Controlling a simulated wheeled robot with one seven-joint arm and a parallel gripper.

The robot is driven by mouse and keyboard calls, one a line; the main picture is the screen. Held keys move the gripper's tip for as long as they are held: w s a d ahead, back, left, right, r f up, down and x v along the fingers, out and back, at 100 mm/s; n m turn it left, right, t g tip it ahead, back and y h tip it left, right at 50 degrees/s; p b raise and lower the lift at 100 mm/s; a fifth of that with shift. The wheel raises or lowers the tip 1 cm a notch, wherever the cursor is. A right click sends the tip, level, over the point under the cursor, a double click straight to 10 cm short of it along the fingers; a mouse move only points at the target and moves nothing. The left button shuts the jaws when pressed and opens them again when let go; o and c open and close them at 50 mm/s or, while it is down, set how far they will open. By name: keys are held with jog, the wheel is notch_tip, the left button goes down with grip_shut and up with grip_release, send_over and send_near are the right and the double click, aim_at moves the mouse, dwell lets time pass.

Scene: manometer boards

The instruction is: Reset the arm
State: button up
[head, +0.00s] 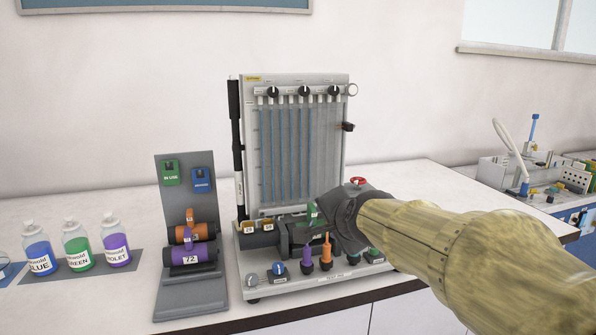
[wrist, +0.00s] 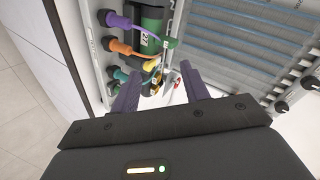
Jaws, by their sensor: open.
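My arm reaches in from the right in the head view. My dark gripper (head: 318,222) is in front of the lower part of the grey manometer board (head: 352,100). It hides part of the board's lower fittings. In the wrist view my gripper's two fingers (wrist: 160,82) are spread apart, with no object clearly held between them. A green cylinder (wrist: 151,26) with a label lies beyond the fingers. I cannot tell whether the fingers touch any fitting.
A grey stand (head: 172,280) left of the board holds orange (head: 203,231) and purple (head: 190,254) cylinders and green (head: 171,173) and blue (head: 203,181) tags. Blue (head: 38,258), green (head: 77,252) and violet (head: 116,248) bottles stand farther left. Other equipment (head: 540,175) stands at right.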

jog(key=s+d+f+n+g+h, duration=0.1)
jog(key=s+d+f+n+g, duration=0.25)
jog(key=s+f, duration=0.45)
jog(key=s+d+f+n+g+h, duration=0.1)
jog(key=s+d+f+n+g, duration=0.2)
jog(key=s+f, duration=0.5)
jog(key=s+d+f+n+g, duration=0.25)
jog(key=s+f+n, duration=0.2)
jog(key=f, duration=0.65)
notch_tip(320, 180, up, 19)
jog(key=p, duration=1.9)
jog(key=shift+w+r, duration=0.15)
jog(key=shift+w, duration=0.1)
